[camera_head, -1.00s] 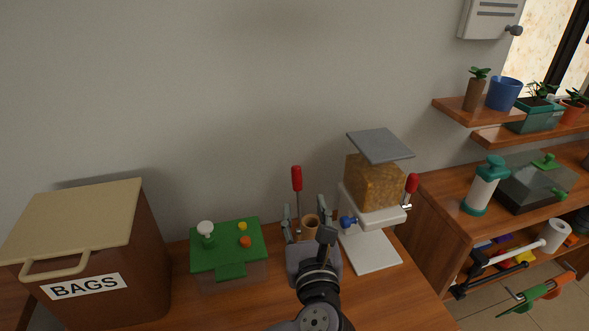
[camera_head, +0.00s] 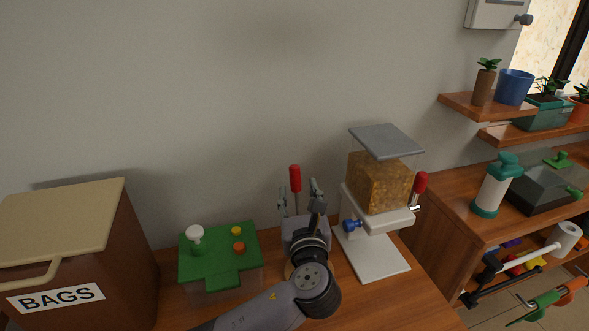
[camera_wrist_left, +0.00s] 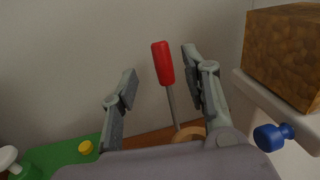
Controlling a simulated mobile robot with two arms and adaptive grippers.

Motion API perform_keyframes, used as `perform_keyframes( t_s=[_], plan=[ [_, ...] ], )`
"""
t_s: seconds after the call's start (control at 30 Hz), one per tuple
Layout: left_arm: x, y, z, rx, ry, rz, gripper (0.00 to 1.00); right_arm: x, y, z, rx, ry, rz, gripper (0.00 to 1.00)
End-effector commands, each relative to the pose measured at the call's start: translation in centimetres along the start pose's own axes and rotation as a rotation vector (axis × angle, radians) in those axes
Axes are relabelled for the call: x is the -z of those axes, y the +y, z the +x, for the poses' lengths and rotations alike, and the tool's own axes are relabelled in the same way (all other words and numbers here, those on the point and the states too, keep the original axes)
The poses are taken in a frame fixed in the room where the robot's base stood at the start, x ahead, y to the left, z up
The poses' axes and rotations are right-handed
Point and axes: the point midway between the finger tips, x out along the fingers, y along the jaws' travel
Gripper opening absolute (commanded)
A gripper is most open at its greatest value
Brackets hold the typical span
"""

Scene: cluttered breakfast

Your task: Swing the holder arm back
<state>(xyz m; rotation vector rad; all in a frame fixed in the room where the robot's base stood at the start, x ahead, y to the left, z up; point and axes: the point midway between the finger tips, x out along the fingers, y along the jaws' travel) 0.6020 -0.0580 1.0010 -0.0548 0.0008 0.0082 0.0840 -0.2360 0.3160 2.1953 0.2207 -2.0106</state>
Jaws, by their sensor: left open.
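A red-handled grey rod (camera_head: 295,179) stands upright against the wall side of the counter. No part is labelled as the holder arm, so I cannot tell for sure that this rod is it. My left gripper (camera_head: 299,203) is open in front of it. In the left wrist view the red handle (camera_wrist_left: 163,63) shows between the two spread fingers, with gaps on both sides. A tan ring (camera_wrist_left: 189,134) shows at the rod's foot, partly hidden by my gripper. My right gripper is not in view.
A dispenser with brown contents (camera_head: 380,183), a blue knob (camera_head: 352,226) and a red lever (camera_head: 420,183) stands close to the right. A green-lidded box (camera_head: 215,258) and a BAGS bin (camera_head: 75,255) stand left. A shelf (camera_head: 465,227) is at far right.

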Motion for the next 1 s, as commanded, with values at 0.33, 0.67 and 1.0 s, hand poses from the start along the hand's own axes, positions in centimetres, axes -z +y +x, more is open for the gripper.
perform_keyframes(
  t_s=[0.33, 0.67, 1.0],
  plan=[
    [-0.1, 0.0, 7.1, -0.001, -0.001, 0.000, 0.43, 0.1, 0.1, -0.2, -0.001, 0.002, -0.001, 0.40],
    [0.0, 0.0, 9.4, 0.001, 0.000, -0.001, 0.43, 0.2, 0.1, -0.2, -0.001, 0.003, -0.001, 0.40],
    [0.0, 0.0, 9.5, 0.001, 0.000, -0.001, 0.36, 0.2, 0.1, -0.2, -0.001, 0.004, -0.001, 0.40]
  ],
)
